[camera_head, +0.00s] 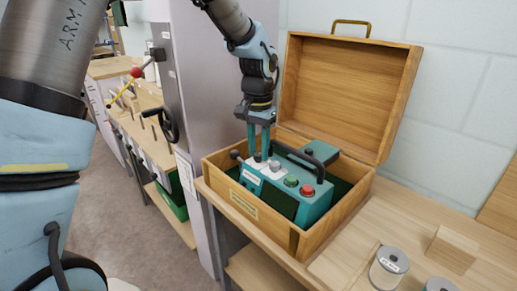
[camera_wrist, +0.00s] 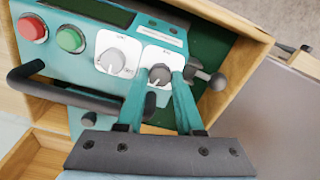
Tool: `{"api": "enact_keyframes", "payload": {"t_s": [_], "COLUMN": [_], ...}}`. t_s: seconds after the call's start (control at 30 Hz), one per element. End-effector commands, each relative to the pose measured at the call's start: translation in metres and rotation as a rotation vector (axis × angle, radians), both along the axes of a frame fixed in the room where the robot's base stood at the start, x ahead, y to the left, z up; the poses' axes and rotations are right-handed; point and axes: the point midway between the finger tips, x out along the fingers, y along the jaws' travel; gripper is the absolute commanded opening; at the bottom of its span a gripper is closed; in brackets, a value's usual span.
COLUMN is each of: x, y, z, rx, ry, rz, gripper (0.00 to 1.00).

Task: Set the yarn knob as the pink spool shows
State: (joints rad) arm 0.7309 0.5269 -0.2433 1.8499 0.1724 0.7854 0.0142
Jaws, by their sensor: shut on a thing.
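My gripper (camera_head: 261,155) reaches down into the open wooden box, at the left end of the teal control unit (camera_head: 315,212). In the wrist view its two teal fingers (camera_wrist: 158,78) are closed around a small dark knob (camera_wrist: 160,74) on a white dial plate. A light grey knob (camera_wrist: 111,61) on its own plate is beside it, clear of the fingers. The plate labels are too small to read, so I cannot tell which is the yarn knob. I cannot make out a clearly pink spool.
The wooden box (camera_head: 247,211) has its lid (camera_head: 345,90) raised behind the unit. A dark handle bar (camera_wrist: 70,96) runs close to the fingers. Green (camera_wrist: 70,40) and red (camera_wrist: 33,28) buttons are on the panel. A wooden block (camera_head: 452,250) stands on the bench.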

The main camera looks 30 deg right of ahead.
Motion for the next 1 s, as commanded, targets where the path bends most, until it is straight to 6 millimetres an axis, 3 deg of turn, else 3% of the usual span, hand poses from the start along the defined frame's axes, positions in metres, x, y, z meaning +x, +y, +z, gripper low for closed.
{"api": "enact_keyframes", "payload": {"t_s": [0.13, 0.47, 1.0], "x": [0.000, 0.000, 0.001], "y": [0.000, 0.000, -0.001], "z": [0.001, 0.004, 0.095], "rx": [-0.002, -0.001, -0.004], "ry": [-0.001, -0.002, -0.003], "rz": [0.001, 0.001, 0.001], "gripper": [0.48, 0.48, 0.48]}}
